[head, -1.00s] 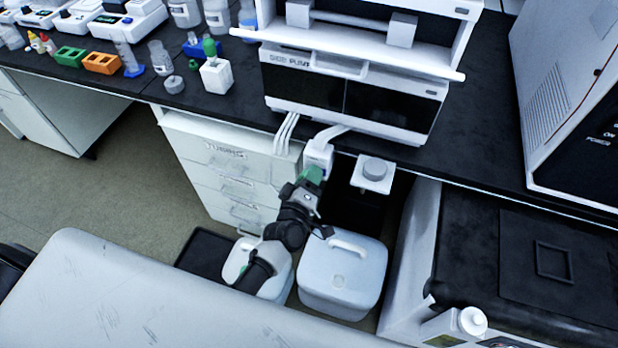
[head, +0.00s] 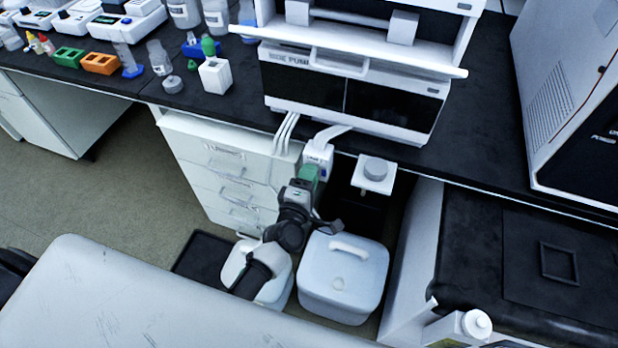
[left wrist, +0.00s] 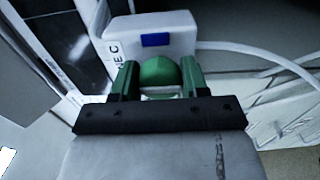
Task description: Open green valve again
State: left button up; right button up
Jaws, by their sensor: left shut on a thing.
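The green valve knob (left wrist: 160,71) shows in the left wrist view, rounded, on the front of a white block (left wrist: 150,37) with a blue patch and dark letters. My left gripper (left wrist: 161,78) has its two green fingers on either side of the knob and is shut on it. In the head view the white block (head: 318,153) sits at the bench's front edge, and my left gripper (head: 309,173) reaches up to it from below. There the knob is hidden by the fingers. I cannot tell how far the valve is turned. My right gripper is not in view.
A white holder with a grey round cap (head: 375,169) juts out right of the block. Below stand a white lidded container (head: 343,278) and another partly behind my arm. White drawers (head: 222,170) stand to the left. White tubes (head: 284,133) hang beside the block.

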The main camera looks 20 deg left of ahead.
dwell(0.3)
pick_arm(q)
jog(key=o, duration=0.9)
jog(key=s, duration=1.1)
jog(key=shift+a, duration=0.2)
